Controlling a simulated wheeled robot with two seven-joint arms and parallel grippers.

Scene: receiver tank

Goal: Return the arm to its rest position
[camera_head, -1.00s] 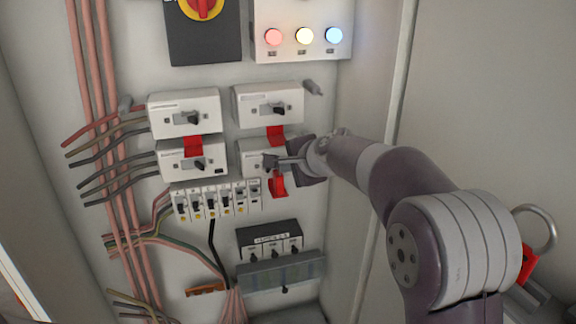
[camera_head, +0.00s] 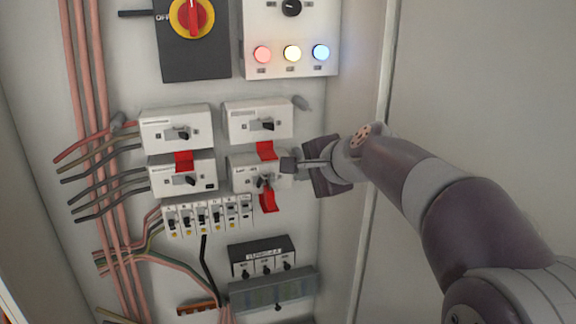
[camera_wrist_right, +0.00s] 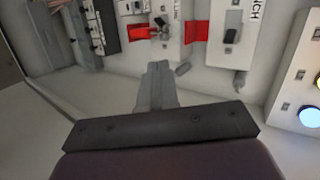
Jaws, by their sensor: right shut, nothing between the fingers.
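My right gripper (camera_head: 288,165) comes in from the right, its narrow fingers shut and empty. In the head view its tips overlap the right edge of the lower right switch box (camera_head: 243,174), whose dark knob (camera_head: 265,181) shows left of them. I cannot tell if they touch. My left gripper is not in view.
Red tabs (camera_head: 268,201) hang by the switch boxes. A lamp box (camera_head: 290,30) and a red-yellow rotary switch (camera_head: 191,17) are above. A row of breakers (camera_head: 208,217) is below. The cabinet's right wall (camera_head: 350,100) stands close to my arm.

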